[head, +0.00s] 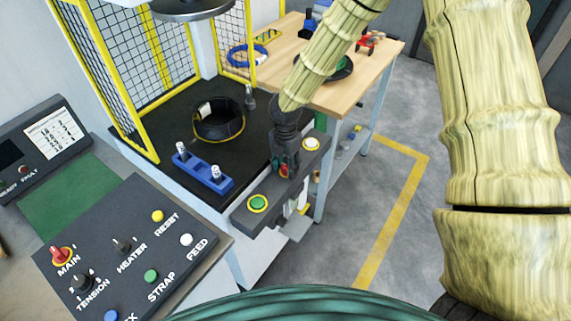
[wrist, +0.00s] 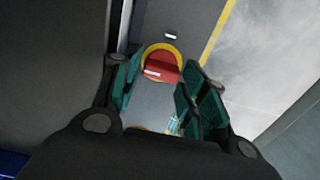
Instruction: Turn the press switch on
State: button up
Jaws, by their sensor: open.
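In the wrist view, a red knob (wrist: 160,68) with a pale mark sits in a yellow ring on a grey face; no label on it is readable. My gripper (wrist: 158,84) is open, its teal-padded fingers on either side of the knob in that view. I cannot tell whether they touch it. In the head view, my gripper (head: 286,165) points down at the dark bar (head: 278,190) on the press's front, between a green button (head: 258,203) and a white button (head: 311,144). A bit of red shows at the fingers there; the rest is hidden.
A console (head: 125,240) with a red MAIN knob (head: 62,254) and several labelled controls stands at the lower left. A wooden table (head: 345,88) stands behind; floor (head: 395,215) lies open at right.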

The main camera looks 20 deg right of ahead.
jog(key=c, duration=0.7)
jog(key=shift+c, duration=0.2)
jog(key=shift+m, duration=0.4)
jog(key=m, duration=0.3)
jog(key=shift+w+m+p, duration=0.1)
jog(key=shift+m+p, duration=0.25)
jog(key=shift+m, duration=0.05)
jog(key=m, duration=0.4)
jog(key=shift+w+a, duration=0.1)
jog(key=m, duration=0.5)
jog(key=shift+w, duration=0.1)
jog(key=m, duration=0.4)
jog(key=shift+w+p, duration=0.1)
jog(key=shift+p, duration=0.2)
jog(key=shift+m, duration=0.3)
